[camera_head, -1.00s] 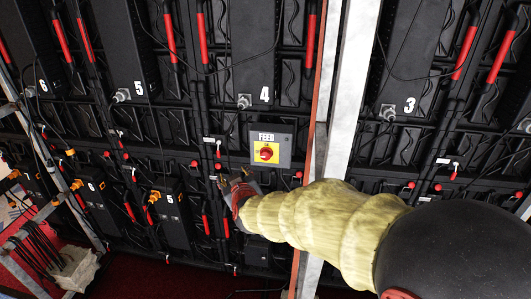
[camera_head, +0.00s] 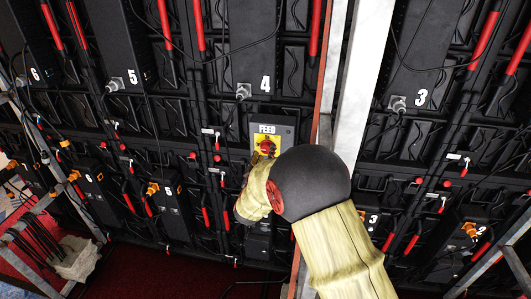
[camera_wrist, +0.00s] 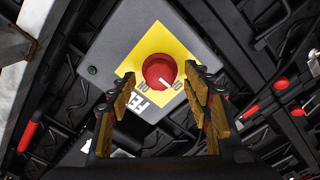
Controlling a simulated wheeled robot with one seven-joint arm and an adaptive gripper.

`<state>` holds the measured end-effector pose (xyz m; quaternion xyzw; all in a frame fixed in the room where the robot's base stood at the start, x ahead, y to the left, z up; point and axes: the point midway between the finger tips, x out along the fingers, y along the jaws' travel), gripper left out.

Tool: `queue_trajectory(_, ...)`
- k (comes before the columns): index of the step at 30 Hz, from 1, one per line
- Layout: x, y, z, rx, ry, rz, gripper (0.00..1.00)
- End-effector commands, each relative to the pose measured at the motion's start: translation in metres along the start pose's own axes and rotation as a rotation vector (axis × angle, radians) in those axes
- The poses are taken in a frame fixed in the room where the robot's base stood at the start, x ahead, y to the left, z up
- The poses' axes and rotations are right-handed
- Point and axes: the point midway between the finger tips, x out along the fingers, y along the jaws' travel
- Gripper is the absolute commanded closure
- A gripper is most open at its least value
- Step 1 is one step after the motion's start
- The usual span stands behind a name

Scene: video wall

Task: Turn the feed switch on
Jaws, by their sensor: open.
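The feed switch is a red round knob (camera_wrist: 159,71) on a yellow plate, set in a grey box (camera_head: 285,131) labelled FEED. In the head view the red knob (camera_head: 267,147) shows just above my arm. In the wrist view a white mark on the knob points toward the lower right, near lettering on the plate. My gripper (camera_wrist: 163,92) is open, its two yellow-padded fingers on either side of the knob's near part. I cannot tell whether they touch it. In the head view my arm hides most of the gripper.
A pale metal post (camera_head: 352,95) stands just right of the box. Black panels with numbers, cables and red handles (camera_head: 482,35) fill the wall around. A metal frame with hanging cables (camera_head: 42,235) is at the lower left. The red floor (camera_head: 190,277) is open below.

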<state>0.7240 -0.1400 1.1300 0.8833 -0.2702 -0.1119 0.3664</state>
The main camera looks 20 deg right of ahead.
Motion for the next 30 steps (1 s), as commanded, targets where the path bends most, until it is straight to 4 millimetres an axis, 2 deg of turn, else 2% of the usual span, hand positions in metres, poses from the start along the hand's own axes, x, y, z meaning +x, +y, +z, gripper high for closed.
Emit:
queue_trajectory(6,0.016,0.000,0.000,0.000,0.000,0.000,0.50)
queue_trajectory(14,0.017,0.000,0.000,0.000,0.000,-0.001,0.50)
queue_trajectory(30,0.017,0.000,0.000,0.001,0.000,-0.001,0.80)
